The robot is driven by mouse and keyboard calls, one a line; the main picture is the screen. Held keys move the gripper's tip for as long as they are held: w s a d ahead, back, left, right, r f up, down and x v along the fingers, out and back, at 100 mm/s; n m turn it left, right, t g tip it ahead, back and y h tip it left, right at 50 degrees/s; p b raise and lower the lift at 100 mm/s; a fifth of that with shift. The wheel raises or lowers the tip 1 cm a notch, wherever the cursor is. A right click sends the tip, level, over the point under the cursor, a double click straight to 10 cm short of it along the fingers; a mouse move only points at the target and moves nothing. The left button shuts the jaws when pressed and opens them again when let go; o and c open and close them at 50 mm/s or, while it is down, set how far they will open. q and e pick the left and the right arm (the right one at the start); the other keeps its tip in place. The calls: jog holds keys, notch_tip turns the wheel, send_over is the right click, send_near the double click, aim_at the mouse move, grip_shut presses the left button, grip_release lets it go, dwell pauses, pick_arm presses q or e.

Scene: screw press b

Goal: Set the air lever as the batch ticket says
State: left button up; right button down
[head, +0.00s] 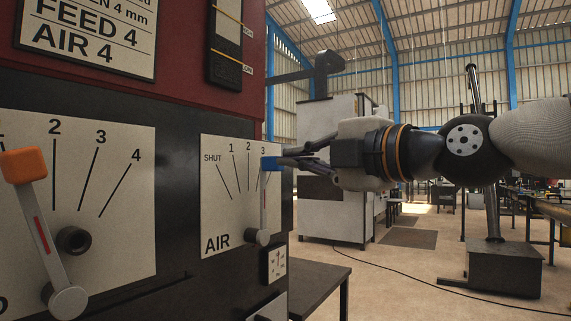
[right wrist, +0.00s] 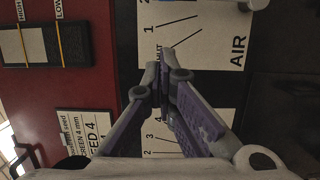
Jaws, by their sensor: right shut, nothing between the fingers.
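The batch ticket (head: 88,38) at the upper left reads FEED 4 and AIR 4. The ticket also shows in the right wrist view (right wrist: 82,128). The air scale plate (head: 222,215) has marks SHUT, 1, 2 and 3 showing; the area right of 3 is hidden by the gripper. The air lever (head: 264,205) stands nearly upright, with its blue handle (head: 270,163) close to the 3. My right gripper (head: 281,160) is shut and empty, its tips at the handle's right in the head view; I cannot tell if they touch. My left gripper is not in view.
The feed lever with its orange handle (head: 23,166) is at the left, tilted left of its 2 mark. A two-line gauge (head: 226,45) is above. A small dark table (head: 322,273) stands low beside the press.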

aim_at(269, 162)
jog(key=x, duration=0.3)
jog(key=w+d+b+x, duration=0.1)
jog(key=x, duration=0.3)
jog(key=d+b+x, duration=0.1)
jog(key=x, duration=0.2)
jog(key=shift+w+a+f, duration=0.2)
jog(key=shift+w+f, duration=0.1)
jog(key=shift+w, duration=0.15)
jog(key=shift+w+d, duration=0.3)
jog(key=shift+w, duration=0.05)
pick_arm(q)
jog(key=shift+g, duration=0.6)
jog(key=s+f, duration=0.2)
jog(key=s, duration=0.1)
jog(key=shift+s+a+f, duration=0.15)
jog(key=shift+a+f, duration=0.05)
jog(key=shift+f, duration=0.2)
pick_arm(e)
jog(key=shift+r, duration=0.1)
